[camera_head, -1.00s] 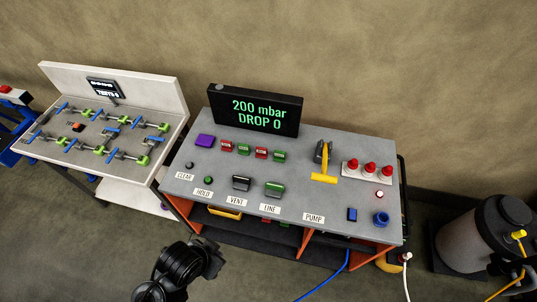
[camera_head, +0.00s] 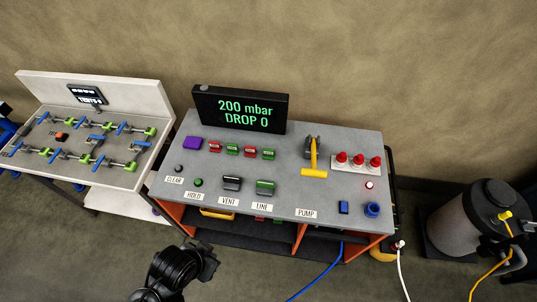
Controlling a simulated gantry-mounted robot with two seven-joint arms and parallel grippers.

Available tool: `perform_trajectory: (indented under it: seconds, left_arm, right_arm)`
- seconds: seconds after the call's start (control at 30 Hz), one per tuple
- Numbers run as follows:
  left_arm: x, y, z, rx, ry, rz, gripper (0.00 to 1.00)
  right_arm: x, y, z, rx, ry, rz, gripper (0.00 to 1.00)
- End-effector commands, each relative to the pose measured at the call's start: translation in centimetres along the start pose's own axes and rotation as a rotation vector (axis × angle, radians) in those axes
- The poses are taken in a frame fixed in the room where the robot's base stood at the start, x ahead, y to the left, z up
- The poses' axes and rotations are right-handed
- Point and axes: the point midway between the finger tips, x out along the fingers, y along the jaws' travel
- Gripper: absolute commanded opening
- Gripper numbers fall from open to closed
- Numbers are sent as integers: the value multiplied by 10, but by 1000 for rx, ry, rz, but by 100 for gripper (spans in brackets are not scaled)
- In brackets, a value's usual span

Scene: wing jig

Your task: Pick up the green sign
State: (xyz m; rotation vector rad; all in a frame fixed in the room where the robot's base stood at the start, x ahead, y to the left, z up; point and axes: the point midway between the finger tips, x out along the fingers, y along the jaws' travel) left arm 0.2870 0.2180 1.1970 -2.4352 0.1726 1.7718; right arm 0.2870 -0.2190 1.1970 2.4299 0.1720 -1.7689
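Two small green signs stand on the grey bench top (camera_head: 205,168), in a row below the display. One green sign (camera_head: 232,149) is between two red signs. The other green sign (camera_head: 268,154) is at the right end of the row. I cannot tell which one the task means. A black part of one of my arms reaches up from the bottom edge, in front of the bench and well apart from the signs. No gripper fingers can be made out on it.
Red signs (camera_head: 215,146) stand beside the green ones. A display (camera_head: 240,108) reads "200 mbar DROP 0". A purple block (camera_head: 193,143), black block (camera_head: 231,184), larger green block (camera_head: 265,188), yellow handle (camera_head: 314,172) and red knobs (camera_head: 358,160) share the bench.

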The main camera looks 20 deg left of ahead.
Motion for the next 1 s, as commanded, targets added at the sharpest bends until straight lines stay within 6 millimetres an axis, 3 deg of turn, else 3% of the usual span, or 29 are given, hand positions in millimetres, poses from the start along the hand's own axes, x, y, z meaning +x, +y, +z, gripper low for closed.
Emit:
perform_trajectory:
  seconds: [0.47,1.0]
  left_arm:
    - [0,0,0,0,0,0,0]
    - [0,0,0,0,0,0,0]
  right_arm:
    - [0,-1,0,2,0,-2,0]
    - [0,-2,-1,9,1,-7,80]
